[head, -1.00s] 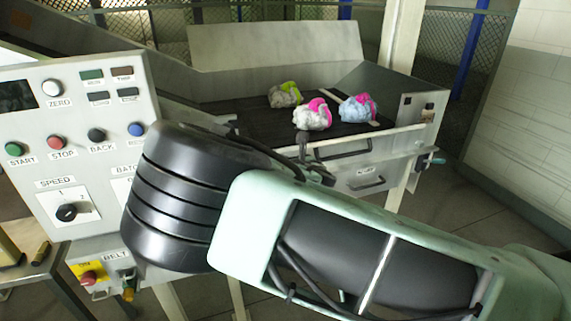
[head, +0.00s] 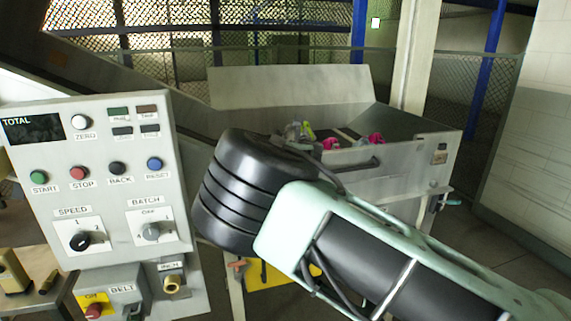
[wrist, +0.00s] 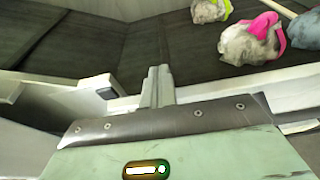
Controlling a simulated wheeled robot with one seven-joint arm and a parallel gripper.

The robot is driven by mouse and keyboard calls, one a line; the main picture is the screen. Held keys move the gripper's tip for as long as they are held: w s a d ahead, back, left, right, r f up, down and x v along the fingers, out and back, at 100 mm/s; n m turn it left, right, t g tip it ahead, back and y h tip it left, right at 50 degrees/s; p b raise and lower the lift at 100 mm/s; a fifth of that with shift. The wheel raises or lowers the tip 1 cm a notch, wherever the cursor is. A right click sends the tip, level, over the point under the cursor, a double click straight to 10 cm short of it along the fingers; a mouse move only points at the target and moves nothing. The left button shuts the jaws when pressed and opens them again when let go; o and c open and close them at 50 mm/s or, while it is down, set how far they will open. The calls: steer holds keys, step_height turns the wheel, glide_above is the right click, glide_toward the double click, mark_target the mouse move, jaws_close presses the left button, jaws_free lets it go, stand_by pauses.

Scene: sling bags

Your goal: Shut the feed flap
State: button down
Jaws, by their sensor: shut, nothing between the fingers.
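The feed trough is a grey metal box with a pale front panel (head: 395,158), which carries a dark bar handle (head: 350,167). I cannot tell for certain which panel is the feed flap. A broad pale panel (head: 290,87) stands upright along the back. My gripper shows in the wrist view (wrist: 157,84), its two grey fingers shut together and empty, pointing at the trough's pale front rim (wrist: 225,88). Whether the fingers touch the rim is unclear. In the head view my own arm hides the gripper and the left part of the front panel.
Colourful bundled bags lie on the dark trough floor, including a white and pink one (wrist: 250,40). A control panel (head: 95,190) with buttons and knobs stands at the left, close to my arm. A pale post (head: 415,60) rises behind the trough. Open floor shows at the right.

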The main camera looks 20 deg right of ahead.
steer(key=shift+w+r, duration=0.2)
steer(key=shift+w, duration=0.95)
steer(key=shift+s+b, duration=0.15)
steer(key=shift+b, duration=0.15)
stand_by(0.3)
